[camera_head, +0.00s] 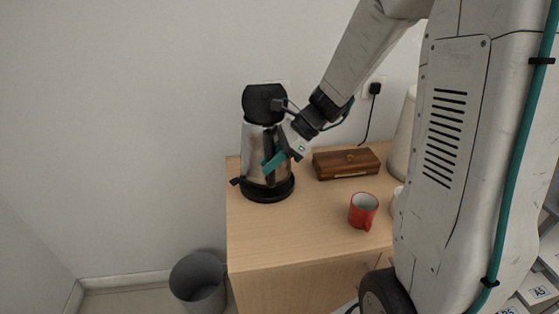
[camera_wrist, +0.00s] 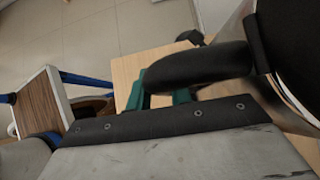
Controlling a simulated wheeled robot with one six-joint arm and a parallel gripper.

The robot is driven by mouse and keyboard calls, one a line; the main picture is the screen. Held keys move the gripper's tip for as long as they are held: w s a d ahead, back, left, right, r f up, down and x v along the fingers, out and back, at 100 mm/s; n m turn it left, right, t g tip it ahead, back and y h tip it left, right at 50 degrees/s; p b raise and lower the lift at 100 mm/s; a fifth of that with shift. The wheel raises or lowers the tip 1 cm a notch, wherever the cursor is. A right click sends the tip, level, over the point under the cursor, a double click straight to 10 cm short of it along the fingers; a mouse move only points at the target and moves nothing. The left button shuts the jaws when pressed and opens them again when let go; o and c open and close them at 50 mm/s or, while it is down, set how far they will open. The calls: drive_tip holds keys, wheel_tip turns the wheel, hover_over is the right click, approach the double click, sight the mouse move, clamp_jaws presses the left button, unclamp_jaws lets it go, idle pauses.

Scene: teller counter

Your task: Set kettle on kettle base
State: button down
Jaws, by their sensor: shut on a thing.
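The kettle (camera_head: 255,150) has a steel body and a black lid, which stands tipped up at its top. It is upright over the black round kettle base (camera_head: 266,191) at the left end of the wooden counter. I cannot tell whether it is fully seated. My gripper (camera_head: 273,163), with teal fingers, is shut on the kettle's black handle at its right side. In the wrist view the dark handle (camera_wrist: 195,66) runs between the teal fingers (camera_wrist: 162,97), and the kettle's steel side (camera_wrist: 285,100) fills the right. The base is not clearly seen there.
A brown wooden box (camera_head: 346,163) lies behind and right of the kettle. A red mug (camera_head: 363,211) stands near the counter's front. A grey bin (camera_head: 198,283) stands on the floor at left. The counter (camera_head: 275,237) is clear in front of the kettle.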

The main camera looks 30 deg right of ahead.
drive_tip(key=shift+f, duration=1.65)
drive_tip(key=c, duration=1.3)
unclamp_jaws()
drive_tip(key=shift+f, duration=0.1)
drive_tip(key=shift+o, duration=0.2)
